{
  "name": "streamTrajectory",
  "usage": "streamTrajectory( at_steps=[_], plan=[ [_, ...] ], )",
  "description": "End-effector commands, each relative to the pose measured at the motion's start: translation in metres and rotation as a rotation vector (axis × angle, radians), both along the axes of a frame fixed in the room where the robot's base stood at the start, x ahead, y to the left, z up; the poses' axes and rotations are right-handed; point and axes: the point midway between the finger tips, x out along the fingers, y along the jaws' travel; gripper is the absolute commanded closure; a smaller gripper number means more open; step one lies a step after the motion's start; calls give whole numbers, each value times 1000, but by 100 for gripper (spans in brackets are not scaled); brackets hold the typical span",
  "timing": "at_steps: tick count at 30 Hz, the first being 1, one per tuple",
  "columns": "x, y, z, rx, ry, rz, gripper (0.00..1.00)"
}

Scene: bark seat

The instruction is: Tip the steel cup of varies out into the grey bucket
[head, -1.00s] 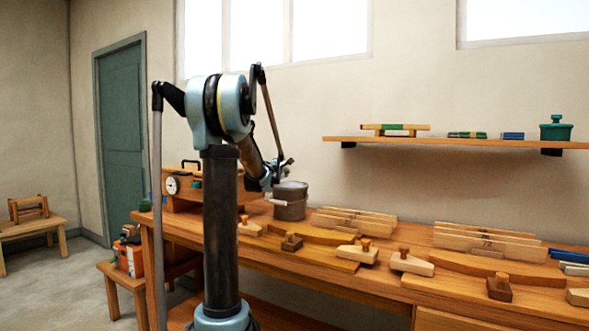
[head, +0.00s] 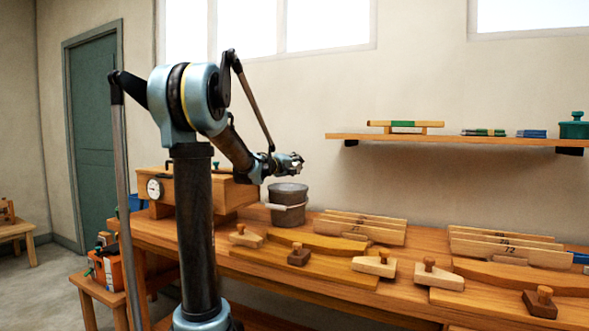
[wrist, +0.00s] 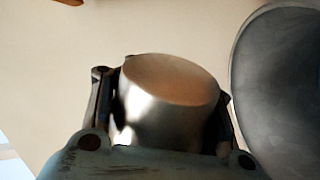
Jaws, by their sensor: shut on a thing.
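My gripper (wrist: 165,100) is shut on the steel cup (wrist: 160,115), with one finger on each side of it in the wrist view. The cup is shiny metal, and a smooth, flat, closed round end shows; its mouth and contents are hidden. In the head view my gripper (head: 292,164) is just above the grey bucket (head: 288,205), over its rim area. The cup is too small to make out clearly there. The bucket stands upright on the workbench, its handle hanging at the front. It also shows large and dark at the right of the wrist view (wrist: 285,95).
A wooden box with a dial (head: 190,187) stands left of the bucket. Wooden planes and blocks (head: 375,264) lie on the workbench (head: 215,240) to the right. A wall shelf (head: 450,140) holds small items. The air right of my gripper is clear.

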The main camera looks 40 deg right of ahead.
Motion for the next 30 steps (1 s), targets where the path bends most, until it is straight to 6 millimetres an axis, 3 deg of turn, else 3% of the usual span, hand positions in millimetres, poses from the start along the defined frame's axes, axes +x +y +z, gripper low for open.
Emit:
streamTrajectory(
  at_steps=[17, 30],
  plan=[
    [-15, -2, 12, 132, -533, 5, 100],
    [-15, -2, 22, 227, -917, 3, 100]
  ],
)
